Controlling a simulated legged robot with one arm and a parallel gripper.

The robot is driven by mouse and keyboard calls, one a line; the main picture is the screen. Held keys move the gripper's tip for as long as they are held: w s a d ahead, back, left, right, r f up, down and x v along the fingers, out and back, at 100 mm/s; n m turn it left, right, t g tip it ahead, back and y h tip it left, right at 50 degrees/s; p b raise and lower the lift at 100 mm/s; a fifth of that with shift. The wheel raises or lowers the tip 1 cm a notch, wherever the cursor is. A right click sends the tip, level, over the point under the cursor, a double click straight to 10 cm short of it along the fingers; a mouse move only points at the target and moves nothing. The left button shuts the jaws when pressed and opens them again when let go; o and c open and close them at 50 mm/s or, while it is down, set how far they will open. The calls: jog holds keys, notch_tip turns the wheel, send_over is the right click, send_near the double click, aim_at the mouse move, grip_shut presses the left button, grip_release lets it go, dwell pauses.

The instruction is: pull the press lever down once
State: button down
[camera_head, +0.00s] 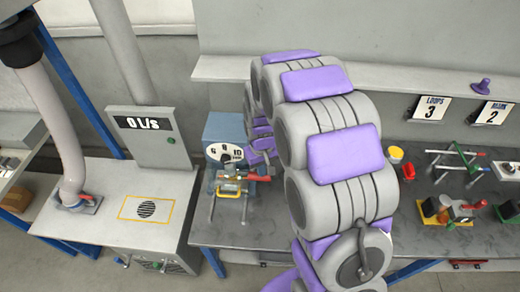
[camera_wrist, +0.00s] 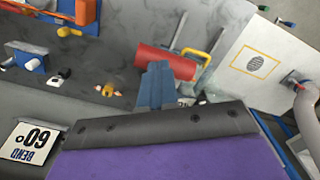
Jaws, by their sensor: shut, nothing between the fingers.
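A bench device (camera_head: 230,187) with a metal frame, a yellow bar and a red grip (camera_head: 258,178) stands in front of a blue box with a dial. The red grip looks like the lever handle. In the wrist view a thick red cylinder (camera_wrist: 165,62), likely the same grip, lies just beyond my fingertips, with a yellow bar (camera_wrist: 195,60) to its right. My gripper (camera_wrist: 157,68) shows there as blue fingers, shut and empty, overlapping the cylinder's lower edge; I cannot tell whether they touch. In the head view my arm hides much of the bench middle.
The blue box (camera_head: 224,135) stands behind the device. A white cabinet (camera_head: 150,205) with a vent and a hose is at left. A sign (camera_wrist: 38,143) shows in the wrist view.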

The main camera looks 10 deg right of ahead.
jog(key=shift+w+d+r+p, duration=0.1)
jog(key=shift+w+r+p, duration=0.15)
jog(key=shift+r, duration=0.8)
jog(key=shift+w+d+r+p, duration=0.15)
jog(key=shift+w+r, duration=0.1)
jog(key=shift+r, duration=0.75)
notch_tip(320, 180, up, 10)
jog(key=w+p, duration=0.2)
jog(key=shift+w+d+r, duration=0.15)
jog(key=shift+d+r, duration=0.05)
jog(key=shift+d, duration=0.05)
dwell(0.6)
jog(key=s+f+b, duration=0.4)
jog(key=s+b, duration=0.2)
jog(key=s, duration=0.5)
jog(key=s+f+m+g+b, duration=0.1)
jog(key=s+f+b, duration=0.3)
jog(key=s, duration=0.7)
jog(key=s+f+m+b, duration=0.1)
jog(key=s+f+b, duration=0.3)
jog(key=s+b, duration=0.3)
jog(key=s, duration=0.5)
jog(key=shift+f+g+b, duration=0.3)
jog(key=shift+f+g, duration=0.05)
jog(key=shift+g, duration=0.05)
